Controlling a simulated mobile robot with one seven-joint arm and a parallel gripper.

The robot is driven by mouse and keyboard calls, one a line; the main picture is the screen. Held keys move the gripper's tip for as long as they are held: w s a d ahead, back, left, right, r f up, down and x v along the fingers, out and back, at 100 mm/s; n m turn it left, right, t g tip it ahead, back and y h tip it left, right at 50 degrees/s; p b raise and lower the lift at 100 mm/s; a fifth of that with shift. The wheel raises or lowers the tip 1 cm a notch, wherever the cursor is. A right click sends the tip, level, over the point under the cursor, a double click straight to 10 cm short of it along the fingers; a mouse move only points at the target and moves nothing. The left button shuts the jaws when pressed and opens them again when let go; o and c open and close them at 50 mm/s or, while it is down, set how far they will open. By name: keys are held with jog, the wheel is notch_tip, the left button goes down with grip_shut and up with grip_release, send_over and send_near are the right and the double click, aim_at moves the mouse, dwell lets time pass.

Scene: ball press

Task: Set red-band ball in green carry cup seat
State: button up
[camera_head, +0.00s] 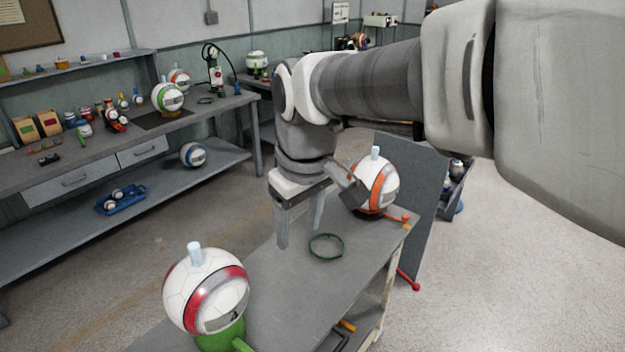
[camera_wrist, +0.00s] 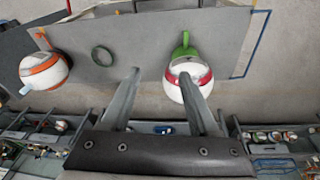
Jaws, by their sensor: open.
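The red-band ball (camera_head: 207,289) is white with a red band, a grey patch and a pale peg on top. It rests upright on the green carry cup (camera_head: 222,339) at the near end of the grey cart top. Its lower part hides the cup's seat. In the wrist view the red-band ball (camera_wrist: 187,78) is at right of centre, with the green cup handle (camera_wrist: 185,46) beyond it. My gripper (camera_head: 300,237) is open and empty, pointing down above the middle of the cart, apart from the ball.
The cart top (camera_head: 280,285) holds a green ring (camera_head: 326,246) near my gripper. A workbench (camera_head: 60,165) with balls and small items runs along the left.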

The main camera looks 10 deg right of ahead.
jog(key=s+d+m+t, duration=0.3)
jog(key=s+d+m, duration=0.2)
jog(key=s, duration=0.6)
jog(key=shift+s+d+f, duration=0.15)
jog(key=shift+s+f, duration=0.2)
jog(key=shift+c, duration=0.2)
jog(key=shift+c, duration=0.7)
